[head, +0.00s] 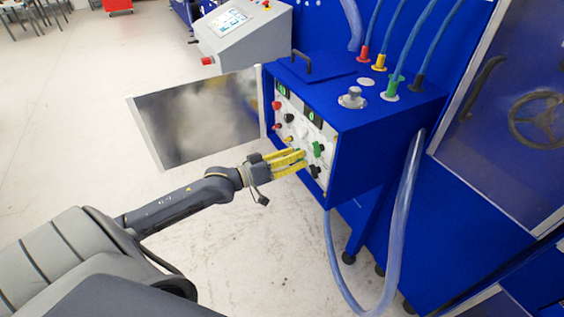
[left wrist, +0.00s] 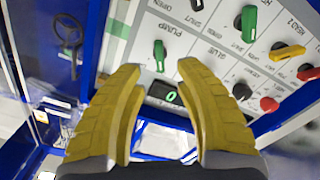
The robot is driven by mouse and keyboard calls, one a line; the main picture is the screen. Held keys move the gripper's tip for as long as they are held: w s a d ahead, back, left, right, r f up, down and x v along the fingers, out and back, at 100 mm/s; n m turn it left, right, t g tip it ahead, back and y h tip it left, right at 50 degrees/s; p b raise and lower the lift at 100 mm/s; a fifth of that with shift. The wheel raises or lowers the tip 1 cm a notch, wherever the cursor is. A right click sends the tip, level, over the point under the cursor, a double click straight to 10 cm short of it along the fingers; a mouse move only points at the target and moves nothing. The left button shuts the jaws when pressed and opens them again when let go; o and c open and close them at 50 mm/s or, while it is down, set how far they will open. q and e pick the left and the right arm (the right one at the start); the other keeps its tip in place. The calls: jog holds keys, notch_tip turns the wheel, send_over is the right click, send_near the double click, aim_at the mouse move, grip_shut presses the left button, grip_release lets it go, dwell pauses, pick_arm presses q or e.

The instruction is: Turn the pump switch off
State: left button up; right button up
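The pump switch is a green knob (left wrist: 159,56) beside the "PUMP" label in the left wrist view, with its handle pointing roughly up and down the picture. In the head view it appears to be the green knob (head: 319,149) on the right of the white control panel (head: 293,128). My left gripper (head: 303,160) has yellow fingers pointed at the panel. In the left wrist view the gripper (left wrist: 160,68) is open and empty, with the switch beyond the gap between its tips. I cannot tell whether a tip touches the panel. My right gripper is out of view.
Another green knob (left wrist: 249,22), a yellow knob (left wrist: 288,51) and red and black knobs sit nearby. A display (left wrist: 172,97) reads 0. The panel's metal door (head: 200,118) stands open at left. A clear hose (head: 402,220) hangs right of the blue cabinet (head: 375,150).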

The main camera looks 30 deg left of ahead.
pick_arm(q)
jog(key=shift+v, duration=2.35)
